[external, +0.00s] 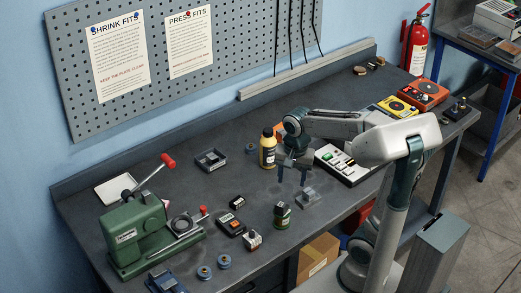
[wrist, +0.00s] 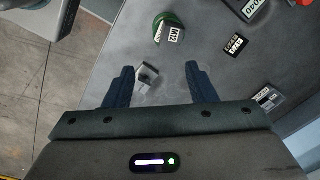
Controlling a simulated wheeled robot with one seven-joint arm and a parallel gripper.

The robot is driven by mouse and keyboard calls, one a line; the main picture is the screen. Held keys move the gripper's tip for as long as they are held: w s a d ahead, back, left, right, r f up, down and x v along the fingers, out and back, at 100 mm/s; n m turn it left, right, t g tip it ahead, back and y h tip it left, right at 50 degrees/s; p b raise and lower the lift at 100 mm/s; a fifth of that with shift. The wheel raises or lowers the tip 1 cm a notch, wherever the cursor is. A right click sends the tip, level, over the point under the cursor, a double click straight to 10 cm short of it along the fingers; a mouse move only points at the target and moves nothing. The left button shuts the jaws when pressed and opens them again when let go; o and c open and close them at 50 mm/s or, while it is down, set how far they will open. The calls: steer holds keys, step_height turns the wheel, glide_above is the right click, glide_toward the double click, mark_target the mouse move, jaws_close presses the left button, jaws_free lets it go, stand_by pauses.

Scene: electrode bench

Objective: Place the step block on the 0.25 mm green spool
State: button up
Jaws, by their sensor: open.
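The step block (external: 307,196) is a small grey stepped piece on the dark bench. It also shows in the wrist view (wrist: 147,73), between my fingers and nearer the left one. My gripper (external: 292,180) is open and empty, pointing down above the bench close to the block. In the wrist view its two blue fingers (wrist: 160,70) are spread apart. A green spool (external: 282,216) with a dark top stands just left of and nearer than the block. In the wrist view the green spool (wrist: 169,30) lies beyond the fingertips; its 0.25 mm size cannot be read.
A yellow bottle (external: 267,150) stands behind my gripper, and a white switch panel (external: 341,165) lies to its right. A black meter (external: 230,225), small blue spools (external: 224,262) and a green press (external: 140,235) are at left. The bench around the block is mostly clear.

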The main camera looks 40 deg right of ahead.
steer(key=s+d+f+n+t, duration=0.2)
steer(key=s+d+f+n, duration=0.2)
steer(key=n, duration=0.6)
steer(key=shift+s+d, duration=0.25)
steer(key=shift+s, duration=1.05)
